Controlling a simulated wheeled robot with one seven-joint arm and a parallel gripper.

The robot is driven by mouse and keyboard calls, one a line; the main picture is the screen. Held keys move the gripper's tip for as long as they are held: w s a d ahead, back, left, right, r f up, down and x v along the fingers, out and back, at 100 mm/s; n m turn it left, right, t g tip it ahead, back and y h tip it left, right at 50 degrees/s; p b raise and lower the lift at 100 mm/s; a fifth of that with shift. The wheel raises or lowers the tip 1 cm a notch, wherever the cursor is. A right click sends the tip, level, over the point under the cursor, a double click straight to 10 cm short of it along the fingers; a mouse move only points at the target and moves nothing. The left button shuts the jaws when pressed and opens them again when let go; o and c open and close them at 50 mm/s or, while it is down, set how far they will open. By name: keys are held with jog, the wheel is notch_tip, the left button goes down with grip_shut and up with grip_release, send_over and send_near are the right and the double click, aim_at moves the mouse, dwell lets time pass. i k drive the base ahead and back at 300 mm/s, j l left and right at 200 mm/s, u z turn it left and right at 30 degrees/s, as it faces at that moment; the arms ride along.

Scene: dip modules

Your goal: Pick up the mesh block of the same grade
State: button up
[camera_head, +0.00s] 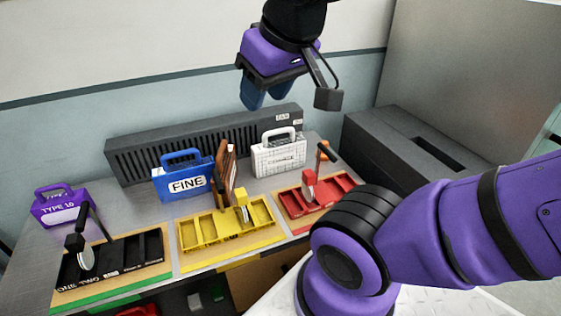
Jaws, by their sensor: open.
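My gripper (265,104) hangs at the top centre, pointing down with its blue fingers empty, above the back of the bench and clear of every block. Several handled blocks stand upright. A blue block (186,186) reads "FINE". A white, grid-patterned block (278,158) stands right of it; its lettering is too small to read surely. A brown block (228,168) is turned nearly edge-on between them, and its face label is hidden. A purple block (59,209) at the far left reads "TYPE 10". I cannot tell which of these are mesh blocks.
Black (150,246), yellow (192,232) and red (327,195) compartment trays line the bench front, each with an upright lever or disc part. A dark slotted rack (140,158) runs behind the blocks. A grey slotted box (400,135) stands right. My arm covers the right foreground.

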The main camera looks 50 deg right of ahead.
aim_at(282, 155)
jog(key=l+z, duration=0.2)
jog(key=z, duration=0.2)
jog(key=i+l+z, duration=0.15)
jog(key=z, duration=0.2)
